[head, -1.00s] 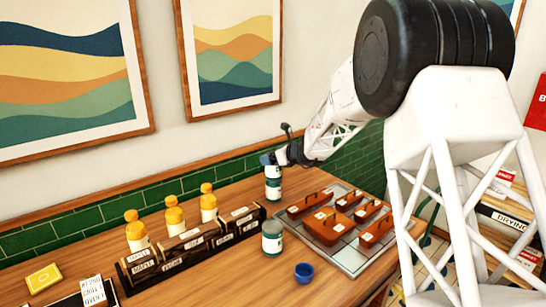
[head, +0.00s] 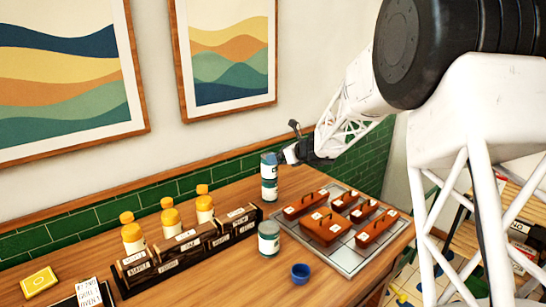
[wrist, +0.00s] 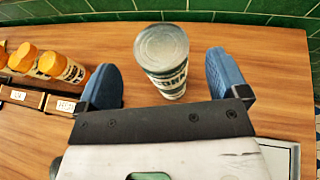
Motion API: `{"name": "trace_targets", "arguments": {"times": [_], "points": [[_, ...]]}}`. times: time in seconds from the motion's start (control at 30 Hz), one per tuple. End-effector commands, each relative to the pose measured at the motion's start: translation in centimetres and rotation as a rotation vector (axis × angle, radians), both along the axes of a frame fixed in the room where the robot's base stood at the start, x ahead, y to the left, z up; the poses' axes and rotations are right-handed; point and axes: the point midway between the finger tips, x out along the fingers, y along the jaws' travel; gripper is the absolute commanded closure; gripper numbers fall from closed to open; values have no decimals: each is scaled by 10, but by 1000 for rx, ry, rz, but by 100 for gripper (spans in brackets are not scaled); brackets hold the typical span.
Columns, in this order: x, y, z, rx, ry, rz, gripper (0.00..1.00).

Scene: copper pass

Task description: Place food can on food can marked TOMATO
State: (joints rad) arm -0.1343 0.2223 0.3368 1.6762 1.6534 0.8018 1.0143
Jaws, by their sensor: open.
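A food can (wrist: 163,50) with a grey lid and a label that seems to read CORN stands upright between the spread fingers of my gripper (wrist: 162,78) in the wrist view. There is a gap on each side of it. In the head view this can (head: 268,172) appears to stand on another can (head: 269,194), a two-high stack at the back of the counter. My gripper (head: 282,143) is open at the top of the stack, and one blue finger partly covers it. I cannot read TOMATO on any can.
Another can (head: 268,240) stands nearer the front, with a blue cup (head: 300,273) close by. A tray (head: 352,268) of brown handled blocks lies right. Yellow-capped bottles (head: 170,216) and a labelled rack (head: 163,268) are left. Green tiles (head: 108,212) back the counter.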

Motion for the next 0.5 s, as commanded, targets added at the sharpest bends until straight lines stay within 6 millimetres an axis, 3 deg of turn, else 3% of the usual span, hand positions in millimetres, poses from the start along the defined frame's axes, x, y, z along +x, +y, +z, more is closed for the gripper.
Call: {"name": "trace_targets", "arguments": {"times": [0.3,0.5], "points": [[-22,-37,18,0,-1,-2,7],[-29,-48,23,-1,0,-1,7]]}}
